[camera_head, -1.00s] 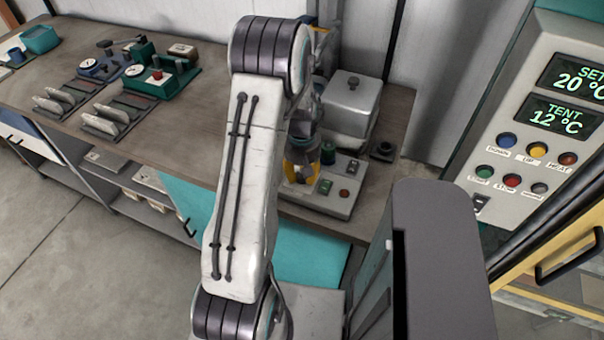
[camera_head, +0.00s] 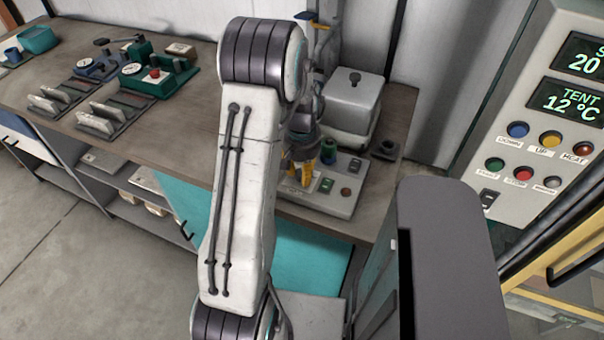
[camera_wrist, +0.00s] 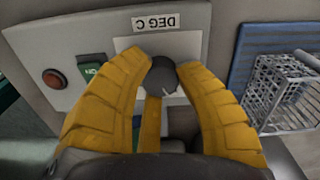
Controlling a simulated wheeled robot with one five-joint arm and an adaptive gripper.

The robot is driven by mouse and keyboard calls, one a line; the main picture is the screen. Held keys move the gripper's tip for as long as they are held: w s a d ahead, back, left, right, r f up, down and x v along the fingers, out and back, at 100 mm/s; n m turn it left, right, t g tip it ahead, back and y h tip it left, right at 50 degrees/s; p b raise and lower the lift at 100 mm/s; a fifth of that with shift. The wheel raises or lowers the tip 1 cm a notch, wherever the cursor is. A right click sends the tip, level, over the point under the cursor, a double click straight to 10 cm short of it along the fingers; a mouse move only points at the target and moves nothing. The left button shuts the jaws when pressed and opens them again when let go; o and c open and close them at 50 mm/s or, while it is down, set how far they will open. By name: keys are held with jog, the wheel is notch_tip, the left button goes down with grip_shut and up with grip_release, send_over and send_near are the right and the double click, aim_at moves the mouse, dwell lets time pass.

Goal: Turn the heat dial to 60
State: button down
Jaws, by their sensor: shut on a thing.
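The heat dial (camera_wrist: 163,76) is a dark round knob on a light panel, under an upside-down "DEG C" label (camera_wrist: 157,22) in the wrist view. A short pale mark shows on its lower edge; no scale numbers can be read. My gripper (camera_wrist: 163,66) has its yellow fingers closed on the dial from both sides. In the head view my gripper (camera_head: 301,170) is low over the left part of the pale control box (camera_head: 338,203), and the dial is hidden there behind the fingers and arm.
A green switch (camera_wrist: 91,71) and a red button (camera_wrist: 53,78) sit beside the dial. A wire basket (camera_wrist: 285,90) lies on a blue mat at right. A grey lidded container (camera_head: 353,100) stands behind the box. A tall panel (camera_head: 550,130) at right reads TENT 12 °C.

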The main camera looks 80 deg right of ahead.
jog(key=shift+a+f+m, duration=0.15)
jog(key=shift+a+m, duration=0.05)
jog(key=shift+m, duration=0.2)
jog(key=c, duration=0.9)
grip_release()
jog(key=shift+d, duration=0.1)
jog(key=shift+o, duration=0.2)
jog(key=shift+r, duration=0.2)
notch_tip(320, 180, up, 12)
jog(key=shift+f, duration=0.1)
dwell(0.3)
